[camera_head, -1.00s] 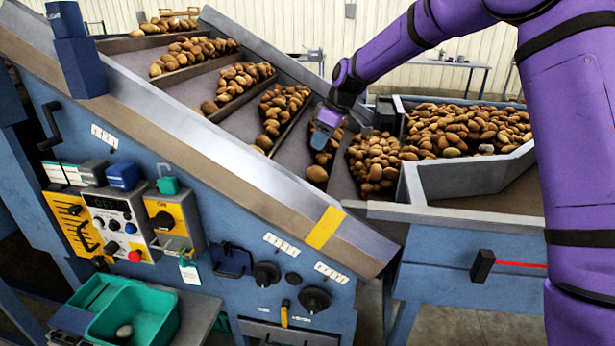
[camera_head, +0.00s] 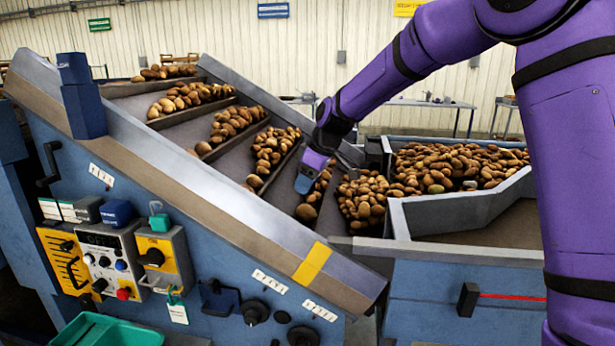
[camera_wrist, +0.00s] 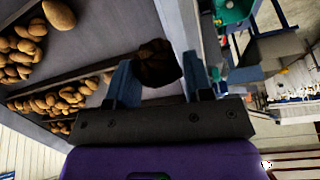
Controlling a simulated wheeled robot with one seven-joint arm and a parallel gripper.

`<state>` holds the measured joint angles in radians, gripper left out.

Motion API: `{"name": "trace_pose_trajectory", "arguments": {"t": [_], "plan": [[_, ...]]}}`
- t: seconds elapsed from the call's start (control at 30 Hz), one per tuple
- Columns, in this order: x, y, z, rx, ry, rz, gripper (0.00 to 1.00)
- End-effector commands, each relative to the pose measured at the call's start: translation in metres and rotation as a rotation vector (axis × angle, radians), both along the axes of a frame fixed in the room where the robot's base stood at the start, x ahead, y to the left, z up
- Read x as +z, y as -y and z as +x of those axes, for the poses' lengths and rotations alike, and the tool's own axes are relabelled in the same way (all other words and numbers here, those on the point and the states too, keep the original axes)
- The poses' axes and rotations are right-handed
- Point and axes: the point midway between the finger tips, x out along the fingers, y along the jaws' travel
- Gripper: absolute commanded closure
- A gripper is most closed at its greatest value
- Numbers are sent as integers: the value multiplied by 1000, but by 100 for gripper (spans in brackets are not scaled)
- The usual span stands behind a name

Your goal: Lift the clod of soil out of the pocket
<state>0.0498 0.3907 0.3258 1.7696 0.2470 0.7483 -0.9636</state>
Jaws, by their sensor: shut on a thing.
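My gripper (camera_head: 303,184) is over the sloping conveyor, at the pocket (camera_head: 328,212) between two flights near its lower end. In the wrist view, my gripper's two blue fingers (camera_wrist: 160,82) are shut on a dark brown, lumpy clod of soil (camera_wrist: 158,62). The clod sticks out past the fingertips. I cannot tell how far the clod is above the pocket floor.
Potatoes lie in rows along the conveyor's flights (camera_head: 228,160). The conveyor's metal side rail (camera_head: 200,190) is on the near side. A hopper of potatoes (camera_head: 400,215) stands to the right. A green tub (camera_head: 108,330) is at the lower left.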

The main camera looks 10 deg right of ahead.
Motion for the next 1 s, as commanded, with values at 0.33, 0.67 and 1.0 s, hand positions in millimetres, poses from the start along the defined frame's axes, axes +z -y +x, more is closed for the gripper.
{"name": "trace_pose_trajectory", "arguments": {"t": [0.33,0.67,1.0], "plan": [[0,-10,-45,1,-1,-1,77],[1,-20,-85,2,1,0,77],[1,-29,-127,2,1,0,77]]}}
